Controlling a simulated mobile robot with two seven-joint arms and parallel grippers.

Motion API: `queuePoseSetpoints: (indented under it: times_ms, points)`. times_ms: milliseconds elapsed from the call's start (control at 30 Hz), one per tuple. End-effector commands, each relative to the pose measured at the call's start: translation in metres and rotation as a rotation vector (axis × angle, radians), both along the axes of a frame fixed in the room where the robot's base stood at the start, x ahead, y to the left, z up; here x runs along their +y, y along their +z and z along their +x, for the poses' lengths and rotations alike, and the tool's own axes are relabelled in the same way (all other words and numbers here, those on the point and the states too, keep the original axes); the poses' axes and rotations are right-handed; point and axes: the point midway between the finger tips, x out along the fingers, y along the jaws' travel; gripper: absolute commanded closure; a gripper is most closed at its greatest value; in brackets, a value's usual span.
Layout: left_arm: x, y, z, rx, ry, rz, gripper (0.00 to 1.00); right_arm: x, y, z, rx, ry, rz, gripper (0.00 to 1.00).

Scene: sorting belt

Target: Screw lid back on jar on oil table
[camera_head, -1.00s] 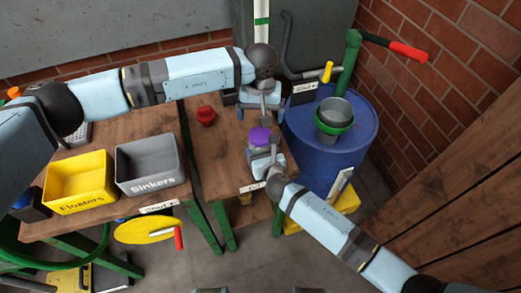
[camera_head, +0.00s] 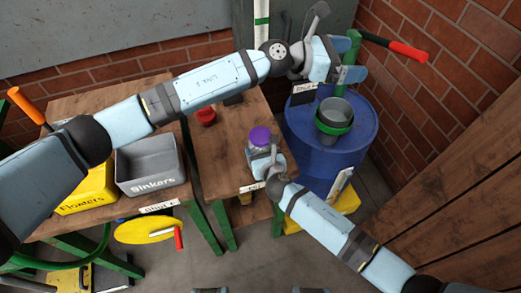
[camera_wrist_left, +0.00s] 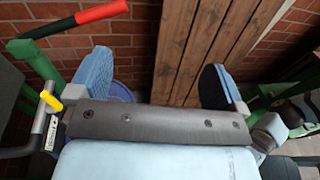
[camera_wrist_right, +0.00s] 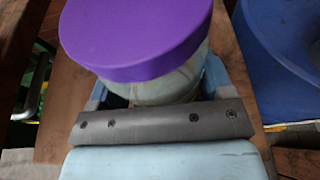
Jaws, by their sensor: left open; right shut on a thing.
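A glass jar (camera_head: 262,148) stands on the small wooden oil table (camera_head: 222,165), with a purple lid (camera_head: 260,135) on its top. In the right wrist view the purple lid (camera_wrist_right: 135,35) sits over the jar's mouth, and the pale jar body (camera_wrist_right: 155,88) is between the fingers. I cannot tell how tightly the lid is seated. My right gripper (camera_head: 264,158) is shut on the jar. My left gripper (camera_head: 357,62) is open and empty, up and to the right of the jar, above the blue drum. In the left wrist view its fingers (camera_wrist_left: 158,85) are wide apart.
The blue drum (camera_head: 305,150) with a green pump and red handle (camera_head: 408,52) stands right of the table. A grey cup (camera_head: 335,110) in a green ring is on it. A red object (camera_head: 206,115) sits on the table. Yellow (camera_head: 85,195) and grey (camera_head: 150,165) bins stand left.

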Motion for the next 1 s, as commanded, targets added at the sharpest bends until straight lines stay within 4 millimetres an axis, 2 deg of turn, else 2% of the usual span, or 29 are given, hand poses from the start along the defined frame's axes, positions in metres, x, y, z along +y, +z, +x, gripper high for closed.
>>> queuePoseSetpoints:
  times_ms: [100, 200, 367, 500, 567, 667, 767, 800, 867, 1000]
  points:
    - [0.005, 0.031, 0.029, 0.343, 0.179, -0.264, 0.04, 0.000, 0.000, 0.000, 0.001, 0.000, 0.000, 0.92]
    - [0.019, 0.048, 0.058, 0.647, 0.318, -0.494, 0.04, 0.000, 0.000, 0.000, 0.001, 0.000, 0.000, 0.92]
    - [0.055, 0.048, 0.101, 1.136, 0.523, -0.873, 0.04, 0.000, 0.000, 0.000, 0.000, 0.000, 0.000, 0.92]
    - [0.091, 0.023, 0.128, 1.544, 0.698, -1.217, 0.04, 0.000, 0.000, 0.000, 0.000, 0.000, 0.000, 0.92]
    - [0.106, 0.006, 0.134, 1.706, 0.777, -1.370, 0.04, 0.000, 0.000, 0.000, 0.000, 0.000, 0.000, 0.92]
    - [0.128, -0.027, 0.136, 1.956, 0.919, -1.631, 0.04, 0.000, 0.000, 0.000, 0.000, 0.000, 0.000, 0.92]
    - [0.147, -0.063, 0.127, 2.164, 1.088, -1.904, 0.04, 0.000, 0.000, 0.000, 0.000, 0.000, 0.000, 0.92]
    - [0.153, -0.077, 0.120, -2.114, -1.106, 1.911, 0.04, 0.000, 0.000, 0.000, 0.000, 0.000, 0.000, 0.92]
    - [0.161, -0.098, 0.108, -1.915, -1.074, 1.813, 0.04, 0.000, 0.000, 0.000, 0.000, 0.000, 0.000, 0.92]
    - [0.174, -0.137, 0.068, -1.475, -1.038, 1.613, 0.04, 0.000, 0.000, 0.000, 0.000, 0.000, 0.000, 0.92]
